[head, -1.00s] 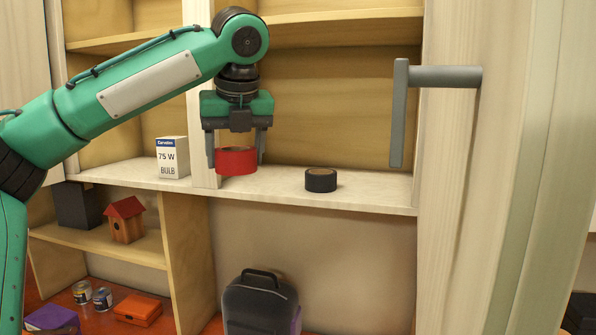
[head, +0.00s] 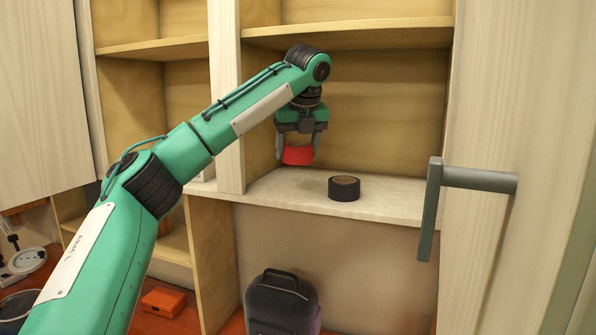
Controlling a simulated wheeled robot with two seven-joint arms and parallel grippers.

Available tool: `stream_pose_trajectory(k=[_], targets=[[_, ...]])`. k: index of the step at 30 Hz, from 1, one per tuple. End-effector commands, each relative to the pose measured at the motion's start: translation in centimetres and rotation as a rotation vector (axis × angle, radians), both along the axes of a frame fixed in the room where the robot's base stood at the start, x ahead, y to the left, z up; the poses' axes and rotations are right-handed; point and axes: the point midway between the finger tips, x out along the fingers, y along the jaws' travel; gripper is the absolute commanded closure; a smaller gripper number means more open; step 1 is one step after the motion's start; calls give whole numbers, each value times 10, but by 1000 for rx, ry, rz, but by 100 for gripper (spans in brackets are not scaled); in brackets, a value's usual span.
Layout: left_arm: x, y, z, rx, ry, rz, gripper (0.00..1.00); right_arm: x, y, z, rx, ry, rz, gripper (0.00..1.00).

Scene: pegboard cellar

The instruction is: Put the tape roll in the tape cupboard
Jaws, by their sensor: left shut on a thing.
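My left gripper (head: 298,150) is shut on a red tape roll (head: 298,155). It holds the roll above the pale shelf board (head: 380,201), inside the open right bay of the wooden cupboard (head: 385,95). A black tape roll (head: 344,187) lies flat on the same board, to the right of and apart from the red one. A cupboard door (head: 515,110) with a grey handle (head: 431,210) stands open at the right. My right gripper is not in view.
An upright divider (head: 226,100) stands left of the gripper, and an upper shelf (head: 350,34) runs above it. Below are a black backpack (head: 281,302) and an orange box (head: 164,302). The board right of the black roll is clear.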

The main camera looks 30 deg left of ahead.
Motion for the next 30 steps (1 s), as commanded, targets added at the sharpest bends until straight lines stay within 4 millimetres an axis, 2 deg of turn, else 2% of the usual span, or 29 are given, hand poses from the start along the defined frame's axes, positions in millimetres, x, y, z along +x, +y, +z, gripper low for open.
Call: stream_pose_trajectory(k=[1, 6, 11, 17, 21, 30], targets=[[6, 1, -3, -3, 4, 2, 61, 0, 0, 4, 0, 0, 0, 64], [3, 1, -22, -1, 2, -1, 61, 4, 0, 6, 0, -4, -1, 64], [3, 1, -31, 1, 1, 0, 61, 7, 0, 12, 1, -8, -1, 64], [2, 2, -60, 1, 5, 0, 61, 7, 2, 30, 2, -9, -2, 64], [6, 2, -66, 0, 0, 1, 61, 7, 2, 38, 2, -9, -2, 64], [7, 2, -71, -1, 0, 2, 61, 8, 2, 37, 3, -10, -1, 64]])
